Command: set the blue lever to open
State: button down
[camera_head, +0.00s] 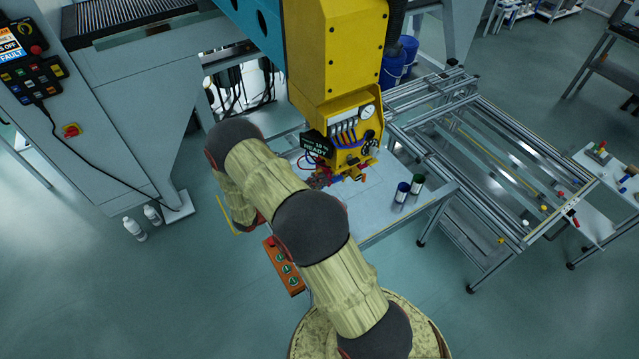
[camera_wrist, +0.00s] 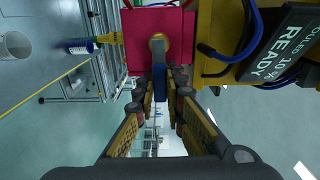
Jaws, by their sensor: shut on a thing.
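The blue lever (camera_wrist: 159,82) hangs from a brass pivot (camera_wrist: 157,43) on a red block (camera_wrist: 135,48) in the wrist view. The lever runs straight down in that picture, from the pivot towards my gripper. My gripper (camera_wrist: 163,88) is shut on the blue lever, a fingertip on each side of it. The fingers hide part of its free end. In the head view the lever is too small and partly hidden to make out at the bottom of the yellow fixture (camera_head: 340,60). No open or closed marking is readable.
A panel with a READY display (camera_head: 316,146) and a gauge (camera_head: 368,111) is close to my gripper. An orange button box (camera_head: 284,268) lies beside my arm.

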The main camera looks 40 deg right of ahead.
jog(key=c, duration=1.8)
grip_release()
jog(key=shift+c, duration=0.2)
jog(key=v, duration=1.2)
